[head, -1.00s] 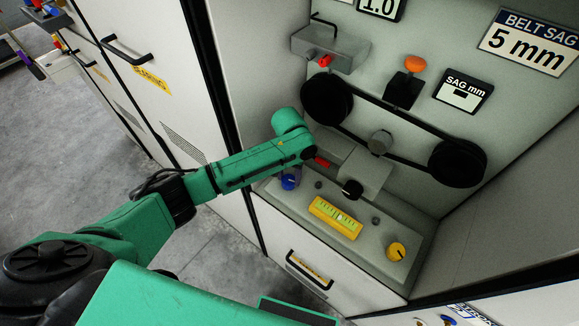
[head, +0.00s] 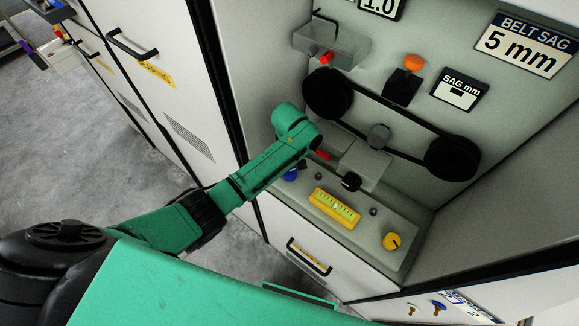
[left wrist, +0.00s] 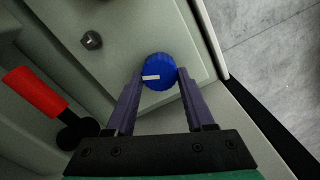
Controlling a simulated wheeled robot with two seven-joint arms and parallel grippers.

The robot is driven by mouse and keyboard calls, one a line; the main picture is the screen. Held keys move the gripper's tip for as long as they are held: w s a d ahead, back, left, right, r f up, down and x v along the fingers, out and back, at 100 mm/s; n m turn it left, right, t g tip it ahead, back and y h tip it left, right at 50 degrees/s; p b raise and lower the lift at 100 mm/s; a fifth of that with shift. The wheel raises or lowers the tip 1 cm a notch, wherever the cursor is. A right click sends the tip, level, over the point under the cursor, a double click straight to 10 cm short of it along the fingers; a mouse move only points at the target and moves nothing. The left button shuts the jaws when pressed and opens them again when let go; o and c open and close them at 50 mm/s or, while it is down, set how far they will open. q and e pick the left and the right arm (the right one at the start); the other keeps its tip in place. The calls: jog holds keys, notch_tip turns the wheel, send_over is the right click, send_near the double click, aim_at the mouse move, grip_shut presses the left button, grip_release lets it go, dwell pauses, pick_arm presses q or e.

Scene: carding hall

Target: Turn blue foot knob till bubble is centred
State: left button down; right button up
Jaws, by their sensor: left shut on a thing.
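The blue foot knob (left wrist: 158,70) sits at the corner of the grey base plate, a white mark on its top. In the left wrist view my left gripper (left wrist: 160,76) has a finger on each side of it and is shut on it. In the head view the blue knob (head: 290,174) shows partly under my left arm, and the fingers are hidden. The yellow bubble level (head: 335,207) lies on the plate with a green vial. Its bubble shows as a pale spot near the vial's middle; I cannot tell exact centring. My right gripper is not in view.
A yellow knob (head: 393,241) is at the plate's right front. A red handle (left wrist: 34,91) stands close to my left gripper. A black belt on two pulleys (head: 453,160) is behind. The floor (head: 80,130) at left is clear.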

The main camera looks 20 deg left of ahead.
pick_arm(q)
jog(key=shift+w+r+n, duration=0.1)
jog(key=shift+r+n, duration=0.1)
jog(key=shift+n, duration=0.4)
jog(key=shift+c, duration=1.3)
grip_release()
jog(key=shift+f, duration=0.1)
